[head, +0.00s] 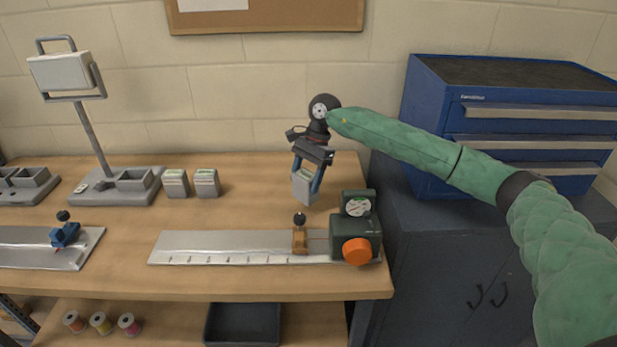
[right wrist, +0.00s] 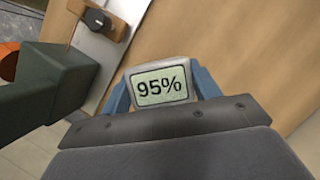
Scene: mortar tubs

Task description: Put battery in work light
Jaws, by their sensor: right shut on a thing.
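The work light (head: 62,72) stands at the back left of the bench, its lamp head on a tilted pole. Its grey base (head: 112,190) has a walled bay (head: 125,179) on top. My right gripper (head: 307,182) is shut on a grey battery (head: 304,189) and holds it right of the work light, behind the ruled plate. In the right wrist view the battery's display (right wrist: 160,88) reads 95%, between the blue fingers. Two more batteries, a left one (head: 175,184) and a right one (head: 206,183), stand on the bench beside the base. My left gripper is not in view.
A ruled metal plate (head: 215,247) with a dark green gauge unit (head: 357,226) and orange knob lies at the front. Another tray-like base (head: 22,186) sits far left. A blue drawer chest (head: 430,120) stands right. Clear wood lies between the standing batteries and my gripper.

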